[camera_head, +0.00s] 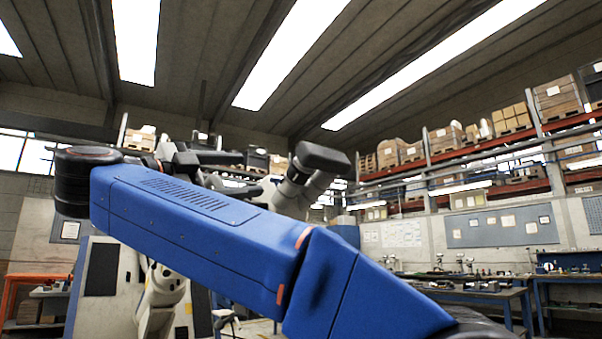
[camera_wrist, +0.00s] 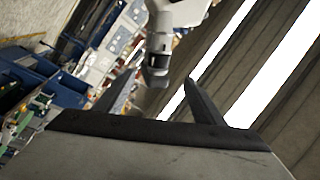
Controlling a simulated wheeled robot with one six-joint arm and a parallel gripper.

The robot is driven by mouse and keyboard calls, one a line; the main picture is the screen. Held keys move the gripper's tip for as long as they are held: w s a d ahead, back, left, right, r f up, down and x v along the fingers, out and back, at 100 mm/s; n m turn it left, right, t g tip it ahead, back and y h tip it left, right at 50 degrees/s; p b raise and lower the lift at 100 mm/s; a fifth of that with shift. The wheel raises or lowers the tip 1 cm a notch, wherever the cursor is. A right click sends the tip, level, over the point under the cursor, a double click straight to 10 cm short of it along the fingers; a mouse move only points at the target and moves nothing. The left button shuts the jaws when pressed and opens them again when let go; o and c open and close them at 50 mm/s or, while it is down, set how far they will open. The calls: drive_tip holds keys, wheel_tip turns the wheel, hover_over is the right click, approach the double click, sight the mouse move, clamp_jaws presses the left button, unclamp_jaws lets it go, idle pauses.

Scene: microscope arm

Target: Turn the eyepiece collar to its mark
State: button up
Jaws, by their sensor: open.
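The microscope arm (camera_wrist: 180,14) hangs into the top middle of the wrist view, pale grey. Its dark cylindrical eyepiece end (camera_wrist: 156,66) points down toward my gripper, with band-like rings around it. I cannot tell which ring is the collar, and no mark can be made out. My gripper (camera_wrist: 158,92) is open, with its two dark fingers apart and nothing held between them. The eyepiece end appears between and beyond the fingertips, with no clear contact. In the head view, a pale jointed arm with a dark end (camera_head: 322,157) shows behind my blue arm, which hides its lower part.
Workbenches (camera_head: 470,292) with small items stand at the right. Shelves with boxes (camera_head: 505,117) run along the back right wall. A white cabinet-like unit (camera_head: 104,270) stands at the lower left. My blue arm blocks much of the middle of the head view.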

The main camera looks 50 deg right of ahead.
sight(299, 185)
drive_tip(key=shift+x, duration=8.7)
drive_tip(key=shift+s+f, duration=0.1)
drive_tip(key=shift+c, duration=0.3)
drive_tip(key=c, duration=1)
